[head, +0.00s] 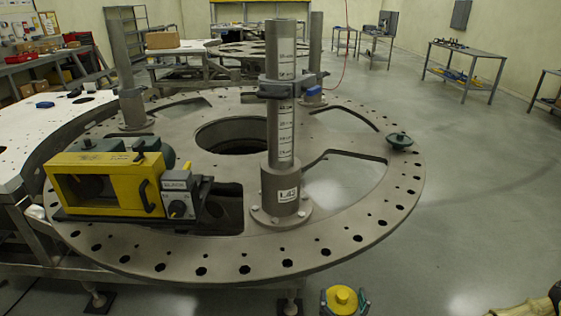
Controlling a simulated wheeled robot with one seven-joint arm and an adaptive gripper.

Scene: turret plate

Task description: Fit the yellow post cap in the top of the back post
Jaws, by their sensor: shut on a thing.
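The yellow post cap (343,296) is at the bottom edge of the head view, in front of the round plate's near rim. My gripper (343,302) is shut on it, with a fingertip on either side; the rest is cut off by the frame. Three grey posts stand upright on the plate: a tall near post (286,125) with a scale and a blue-handled clamp, a back left post (131,105), and a back right post (315,60), partly hidden behind the near post. The gripper is far from the tops of both back posts. Whether their tops are open cannot be seen.
The round turret plate (340,255) has a central hole and cut-outs. A yellow machine (103,168) with a grey box sits at its left. A green knobbed piece (399,140) lies at the right rim. The floor (470,190) to the right is clear.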

